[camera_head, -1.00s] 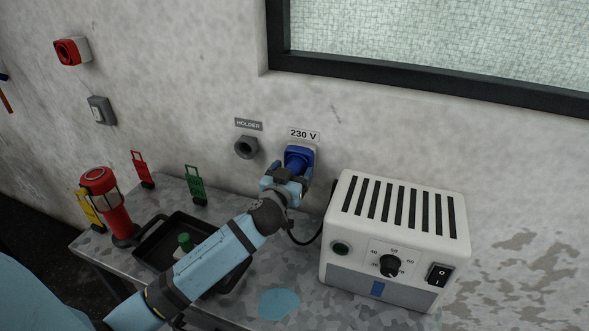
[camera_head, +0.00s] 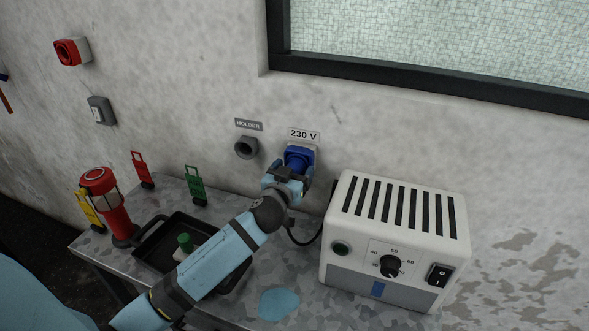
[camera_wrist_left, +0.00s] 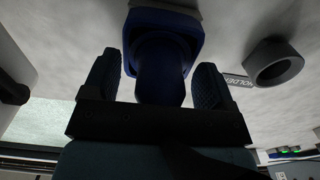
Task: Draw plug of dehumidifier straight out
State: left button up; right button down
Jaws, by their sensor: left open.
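The dehumidifier (camera_head: 395,235) is a white box with dark slots on top, a dial and a switch, standing on the table. Its black cable (camera_head: 304,240) runs left and up behind my left gripper. The blue plug (camera_wrist_left: 160,75) is at the blue 230 V socket (camera_head: 300,156) on the wall; the socket also shows in the left wrist view (camera_wrist_left: 163,22). My left gripper (camera_head: 292,174) is at the socket. In the left wrist view its fingers (camera_wrist_left: 156,80) stand open on both sides of the plug, with a small gap showing. My right gripper is not in view.
A grey round holder (camera_head: 246,147) is on the wall left of the socket. On the table (camera_head: 210,306) are a black tray (camera_head: 153,262) with a green-topped item, a red lantern (camera_head: 112,205), and red, green and yellow tags. A window is above.

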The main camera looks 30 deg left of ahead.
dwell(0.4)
pick_arm(q)
jog(key=c, duration=1.4)
jog(key=shift+v, duration=3)
